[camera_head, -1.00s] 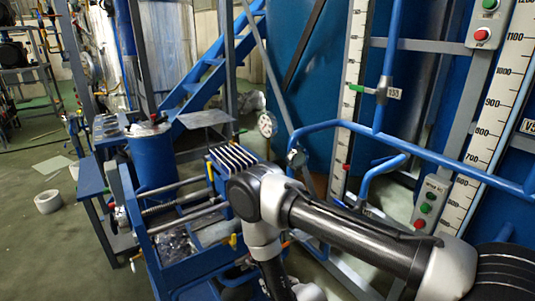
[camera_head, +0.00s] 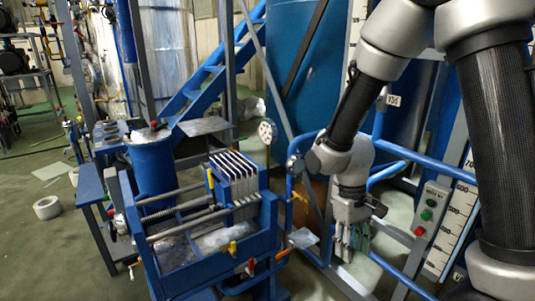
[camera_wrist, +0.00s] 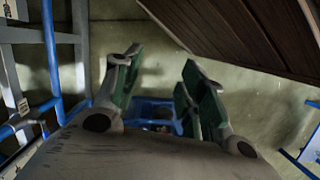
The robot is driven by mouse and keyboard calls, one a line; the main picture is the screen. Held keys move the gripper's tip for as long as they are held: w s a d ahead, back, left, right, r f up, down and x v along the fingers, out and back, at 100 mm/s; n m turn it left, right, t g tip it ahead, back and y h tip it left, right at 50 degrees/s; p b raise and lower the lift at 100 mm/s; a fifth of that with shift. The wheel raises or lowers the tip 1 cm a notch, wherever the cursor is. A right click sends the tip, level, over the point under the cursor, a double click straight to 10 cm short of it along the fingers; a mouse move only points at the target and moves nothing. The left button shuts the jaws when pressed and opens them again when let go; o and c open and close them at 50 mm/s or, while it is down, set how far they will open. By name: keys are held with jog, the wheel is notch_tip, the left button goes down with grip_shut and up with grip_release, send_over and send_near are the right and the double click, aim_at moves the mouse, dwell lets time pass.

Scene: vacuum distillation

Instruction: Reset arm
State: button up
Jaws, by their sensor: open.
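My gripper (camera_head: 352,246) points down at the end of my folded arm, right of the middle in the head view. It is empty, in front of the blue pipe frame and right of the blue press-like machine (camera_head: 205,245). In the wrist view my gripper (camera_wrist: 160,85) shows two green-padded fingers apart, with nothing between them. A blue structure on the floor shows beyond the fingers, too small to make out.
Blue pipe rails (camera_head: 405,152) and a control box with green and red buttons (camera_head: 428,215) stand close right of my gripper. A large blue tank (camera_head: 300,75) and blue stairs (camera_head: 205,85) stand behind. Open floor (camera_head: 60,265) lies at the left.

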jog(key=s+d+r+m+t, duration=0.1)
jog(key=s+d+r+t, duration=0.1)
jog(key=d+r, duration=0.3)
jog(key=s+d+r+m+t, duration=0.2)
jog(key=s+d+r, duration=0.2)
jog(key=r, duration=0.7)
jog(key=s+d+r+m+t+y, duration=0.1)
jog(key=s+d+r+m+t, duration=0.1)
jog(key=d+r, duration=0.4)
notch_tip(320, 180, up, 2)
jog(key=shift+s+r+t, duration=0.1)
jog(key=shift+s+t, duration=0.5)
jog(key=shift+s, duration=0.15)
